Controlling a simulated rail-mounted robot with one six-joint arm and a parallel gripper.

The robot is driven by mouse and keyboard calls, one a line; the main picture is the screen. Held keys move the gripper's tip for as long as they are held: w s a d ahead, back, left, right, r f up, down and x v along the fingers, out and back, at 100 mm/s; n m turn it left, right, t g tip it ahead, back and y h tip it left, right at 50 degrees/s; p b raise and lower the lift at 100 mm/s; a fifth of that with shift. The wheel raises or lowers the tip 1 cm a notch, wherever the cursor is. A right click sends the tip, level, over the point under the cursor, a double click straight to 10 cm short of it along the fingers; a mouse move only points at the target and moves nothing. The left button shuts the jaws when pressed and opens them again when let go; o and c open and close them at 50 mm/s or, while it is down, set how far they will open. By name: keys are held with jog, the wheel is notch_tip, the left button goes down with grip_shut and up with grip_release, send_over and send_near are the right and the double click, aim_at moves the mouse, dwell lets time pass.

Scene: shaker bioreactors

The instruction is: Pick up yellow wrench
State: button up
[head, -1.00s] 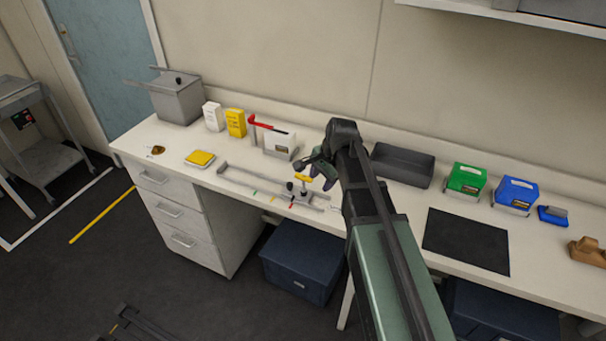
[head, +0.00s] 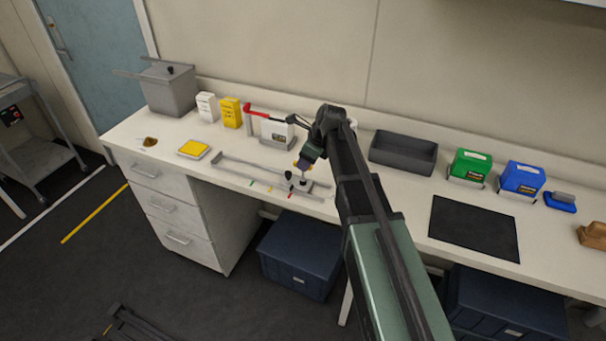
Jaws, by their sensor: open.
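A small yellow piece, which looks like the yellow wrench (head: 296,163), shows at the tip of my gripper (head: 303,168). It sits above a small upright post on a grey metal fixture (head: 250,167) on the bench. My gripper is pointed down over the fixture's right end, and its jaws are open around or right beside the yellow piece; I cannot tell which. Most of the wrench is hidden behind the gripper.
A white box (head: 277,132) with a red-handled item (head: 262,110) stands behind the fixture. A dark grey tray (head: 403,152) is to the right. Small coloured markers lie before the fixture. A black mat (head: 474,228) lies front right.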

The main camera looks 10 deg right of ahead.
aim_at(301, 178)
jog(key=b+x, duration=0.4)
jog(key=x, duration=0.1)
jog(key=shift+s+f, duration=0.15)
jog(key=shift+r, duration=0.25)
jog(key=shift+c, duration=0.3)
grip_shut()
notch_tip(301, 178, up, 20)
jog(key=p, duration=2)
